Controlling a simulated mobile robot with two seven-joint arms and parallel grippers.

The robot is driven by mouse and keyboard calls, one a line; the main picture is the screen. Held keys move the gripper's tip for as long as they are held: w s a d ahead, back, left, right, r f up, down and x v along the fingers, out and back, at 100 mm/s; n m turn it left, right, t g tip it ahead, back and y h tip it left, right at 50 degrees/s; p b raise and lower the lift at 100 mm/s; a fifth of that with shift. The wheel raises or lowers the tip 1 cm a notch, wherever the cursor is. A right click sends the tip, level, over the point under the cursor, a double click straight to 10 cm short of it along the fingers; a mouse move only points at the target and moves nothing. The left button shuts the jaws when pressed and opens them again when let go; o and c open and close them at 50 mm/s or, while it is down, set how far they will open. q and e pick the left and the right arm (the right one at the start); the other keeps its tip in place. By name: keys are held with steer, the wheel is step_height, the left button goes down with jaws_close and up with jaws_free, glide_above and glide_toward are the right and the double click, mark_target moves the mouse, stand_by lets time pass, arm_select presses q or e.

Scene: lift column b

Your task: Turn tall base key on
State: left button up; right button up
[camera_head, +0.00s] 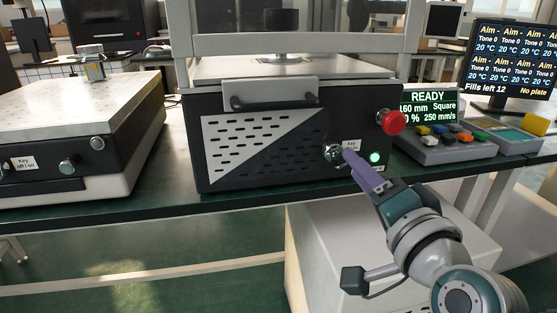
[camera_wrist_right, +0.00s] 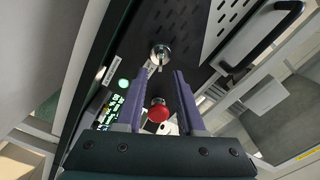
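The tall machine's base (camera_head: 265,150) is a dark box with a slotted front panel. Its silver key switch (camera_head: 333,153) sits low on the front, right of the slots, beside a small white "Key" label (camera_head: 351,145). My right gripper (camera_head: 347,154) points at the switch, its purple fingertips very close to it. In the right wrist view, the two fingers (camera_wrist_right: 161,72) are spread apart, with the key switch (camera_wrist_right: 160,52) just ahead between their tips. I cannot tell whether they touch it. My left gripper is not in view.
A red mushroom button (camera_head: 392,122) sits above and right of the key, and a green lit lamp (camera_head: 375,157) right of it. A lower machine (camera_head: 80,95) with its own key (camera_head: 67,167) stands left. A button console (camera_head: 440,140) and monitor (camera_head: 515,60) stand right.

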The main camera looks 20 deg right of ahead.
steer(key=v, duration=0.7)
steer(key=shift+p, duration=0.4)
steer(key=s+a+r+n+g+y+p, duration=0.4)
steer(key=a+r+n+g+y+p, duration=0.25)
steer(key=a+r+n+p, duration=0.7)
steer(key=s+d+r+n+g+h+p, duration=0.1)
steer(key=s+d+r+n+g+p, duration=0.2)
steer(key=s+r+p, duration=0.4)
steer(key=s+d+r+g+h+p, duration=0.1)
steer(key=s+d+r+g+p, duration=0.15)
steer(key=s+g+p, duration=0.4)
step_height(320, 180, up, 35)
steer(key=w+t+p, duration=0.1)
steer(key=t+p, duration=0.1)
steer(key=p, duration=3.4)
steer(key=shift+w+p, duration=0.15)
steer(key=shift+p, duration=0.15)
